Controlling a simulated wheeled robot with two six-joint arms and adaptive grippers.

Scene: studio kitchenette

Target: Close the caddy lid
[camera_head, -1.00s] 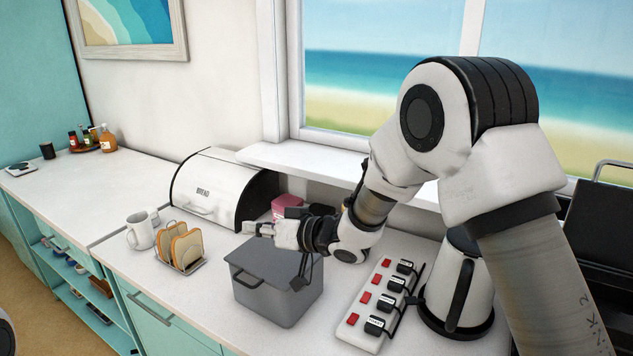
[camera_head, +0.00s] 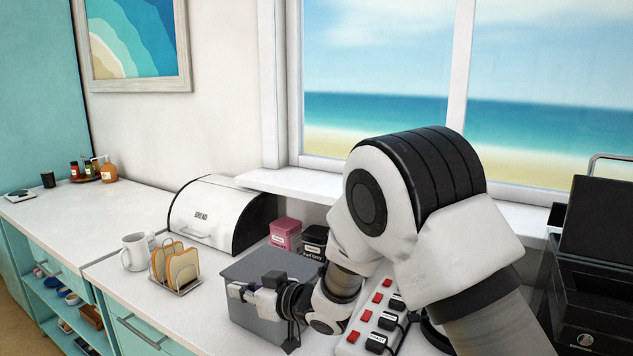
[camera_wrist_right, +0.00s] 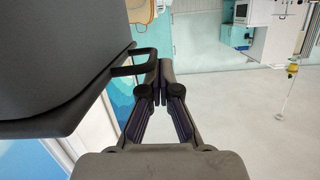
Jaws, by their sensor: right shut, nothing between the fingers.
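The caddy, a grey box (camera_head: 255,324), stands on the white counter in the head view. Its flat grey lid (camera_head: 262,264) lies across the top and looks down on the box, though my right arm hides part of its front edge. My right gripper (camera_head: 236,290) is shut and empty at the front of the caddy. In the right wrist view the closed fingertips (camera_wrist_right: 160,72) are beside the dark handle (camera_wrist_right: 136,60) on the grey caddy (camera_wrist_right: 60,65); I cannot tell whether they touch. My left gripper is not in view.
A toast rack (camera_head: 176,271) and a white mug (camera_head: 134,252) stand left of the caddy. The bread bin (camera_head: 205,215), a pink tin (camera_head: 285,233) and a black tin (camera_head: 313,240) are behind it. A power strip (camera_head: 352,338) lies to its right.

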